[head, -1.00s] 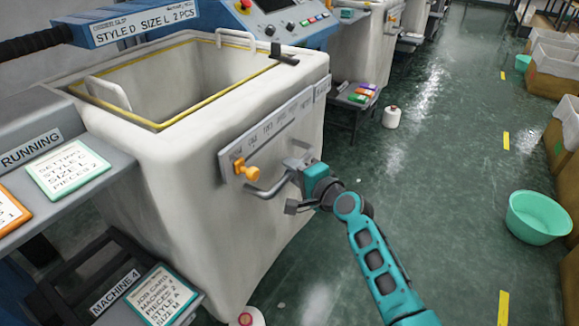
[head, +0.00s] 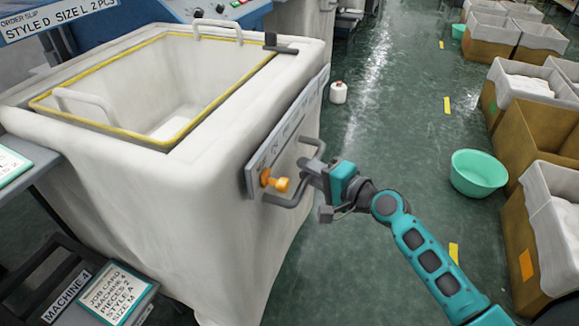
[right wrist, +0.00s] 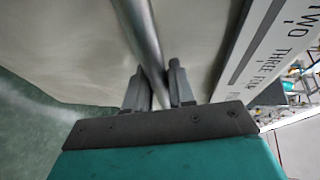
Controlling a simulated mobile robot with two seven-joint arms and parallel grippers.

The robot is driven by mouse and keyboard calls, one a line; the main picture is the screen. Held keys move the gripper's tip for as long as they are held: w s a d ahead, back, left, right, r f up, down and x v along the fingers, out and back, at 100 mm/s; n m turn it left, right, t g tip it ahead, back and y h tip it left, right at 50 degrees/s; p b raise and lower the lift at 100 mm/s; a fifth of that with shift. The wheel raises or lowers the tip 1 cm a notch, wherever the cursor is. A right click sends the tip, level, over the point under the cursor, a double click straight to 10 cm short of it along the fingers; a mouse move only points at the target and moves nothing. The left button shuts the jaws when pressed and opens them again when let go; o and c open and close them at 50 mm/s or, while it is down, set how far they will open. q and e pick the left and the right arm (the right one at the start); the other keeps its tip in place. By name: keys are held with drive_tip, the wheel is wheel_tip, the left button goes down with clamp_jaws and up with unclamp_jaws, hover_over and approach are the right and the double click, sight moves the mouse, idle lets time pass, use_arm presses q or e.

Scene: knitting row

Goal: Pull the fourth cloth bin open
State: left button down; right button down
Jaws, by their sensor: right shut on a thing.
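The white cloth bin (head: 200,200) with a yellow-edged rim fills the left of the head view, beside the MACHINE 4 sign (head: 70,288). Its grey front handle (head: 288,200) sits below a label strip (head: 262,160) with an orange knob (head: 276,182). My right gripper (head: 313,172) is shut on this handle. In the right wrist view the metal bar (right wrist: 146,40) runs between the two fingers (right wrist: 157,88), with the strip reading TWO, THREE (right wrist: 268,40) to the right. The bin stands out into the aisle, its inside visible and looking empty. My left gripper is out of view.
A green basin (head: 479,174) and several cardboard boxes with white liners (head: 540,140) line the aisle's right side. A white cone-like item (head: 338,92) stands on the floor just beyond the bin. The green floor (head: 385,110) between is mostly clear.

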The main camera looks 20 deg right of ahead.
drive_tip(key=shift+s+d, duration=0.6)
drive_tip(key=c, duration=1.1)
unclamp_jaws()
drive_tip(key=shift+o, duration=0.2)
drive_tip(key=b+v, duration=0.1)
drive_tip(key=v, duration=1.1)
drive_tip(key=shift+s+b, duration=0.35)
drive_tip(key=shift+s, duration=0.05)
drive_tip(key=shift+d+r, duration=0.1)
drive_tip(key=shift+d, duration=0.05)
